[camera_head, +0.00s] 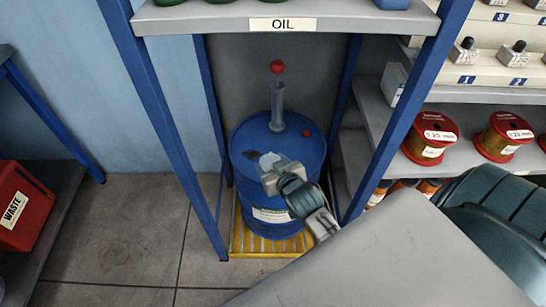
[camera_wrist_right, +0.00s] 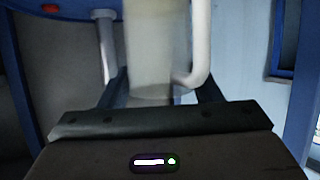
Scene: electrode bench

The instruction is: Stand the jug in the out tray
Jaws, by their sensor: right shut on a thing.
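My right gripper (camera_head: 272,172) is in front of and above the blue oil drum in the head view. It is shut on the jug, a pale, cloudy vessel (camera_wrist_right: 150,45) with a white curved handle (camera_wrist_right: 203,45) at its right in the wrist view. In the head view only a small pale part of the jug (camera_head: 268,159) shows at the gripper's tip; the rest is hidden. No out tray can be made out in either view. My left gripper is not in view.
The blue drum (camera_head: 250,150) carries an upright pump (camera_head: 277,105) with a red knob and stands on a yellow grate (camera_head: 255,240). Blue posts and the OIL shelf (camera_head: 340,18) frame it. Wire spools (camera_head: 430,137) stand right; a red WASTE bin (camera_head: 20,205) stands left. The floor (camera_head: 130,230) is clear.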

